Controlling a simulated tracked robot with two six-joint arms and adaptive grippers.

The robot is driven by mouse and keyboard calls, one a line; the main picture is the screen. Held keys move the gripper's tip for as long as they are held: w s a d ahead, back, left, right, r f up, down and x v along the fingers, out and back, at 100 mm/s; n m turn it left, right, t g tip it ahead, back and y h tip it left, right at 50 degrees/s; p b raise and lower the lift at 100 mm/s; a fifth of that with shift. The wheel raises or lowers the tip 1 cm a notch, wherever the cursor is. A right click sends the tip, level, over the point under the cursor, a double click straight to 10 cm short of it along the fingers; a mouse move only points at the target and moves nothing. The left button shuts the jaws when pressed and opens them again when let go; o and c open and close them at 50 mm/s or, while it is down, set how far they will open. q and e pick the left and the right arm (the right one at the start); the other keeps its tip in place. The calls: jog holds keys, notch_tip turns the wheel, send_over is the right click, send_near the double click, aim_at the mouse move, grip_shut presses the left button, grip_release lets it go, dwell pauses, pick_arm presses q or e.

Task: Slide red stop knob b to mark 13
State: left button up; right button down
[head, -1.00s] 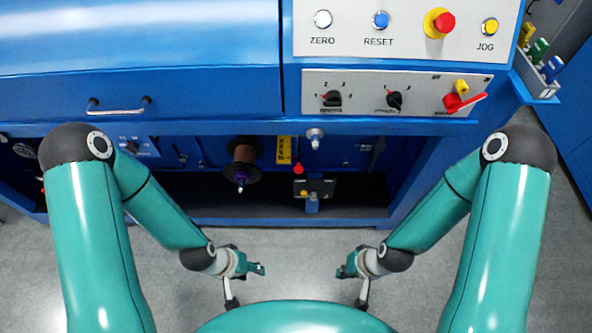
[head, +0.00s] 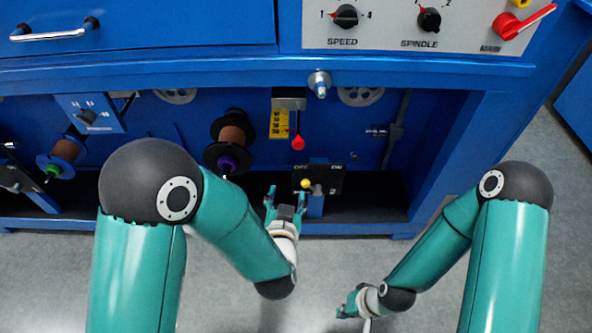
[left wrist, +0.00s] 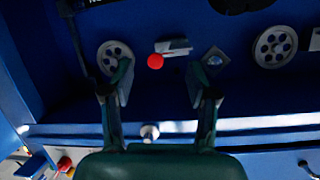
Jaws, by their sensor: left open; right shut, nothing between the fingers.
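A red stop knob (head: 298,142) hangs at the lower end of a thin rod beside a yellow scale plate (head: 277,122) under the machine's front ledge. The scale's marks are too small to read, and no letter b shows. The knob also shows in the left wrist view (left wrist: 155,61), framed between my open fingers. My left gripper (head: 286,198) is open and empty, below and in front of the knob and apart from it. My right gripper (head: 346,302) is shut and empty, low over the floor at the right.
A dark box with a yellow knob (head: 305,184) stands close to the right of my left gripper. A brown spool (head: 232,140) is left of the scale. A silver round fitting (head: 319,82) sticks out of the ledge above. The floor in front is clear.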

aim_at(299, 146)
pick_arm(q)
jog(key=w+d+t+b, duration=0.1)
jog(key=w+b, duration=0.1)
jog(key=w, duration=0.3)
jog(key=w+d+r+t+b, duration=0.1)
jog(key=w+b, duration=0.2)
jog(key=w, duration=0.2)
jog(key=w+d+t+y+b, duration=0.1)
jog(key=w+b, duration=0.2)
jog(key=w, duration=0.2)
jog(key=shift+w+r+m+t, duration=0.15)
jog(key=shift+w+m+t, duration=0.25)
pick_arm(e)
notch_tip(299, 146, down, 11)
pick_arm(q)
jog(key=shift+c, duration=0.4)
pick_arm(e)
jog(key=shift+f, duration=0.1)
pick_arm(q)
grip_shut()
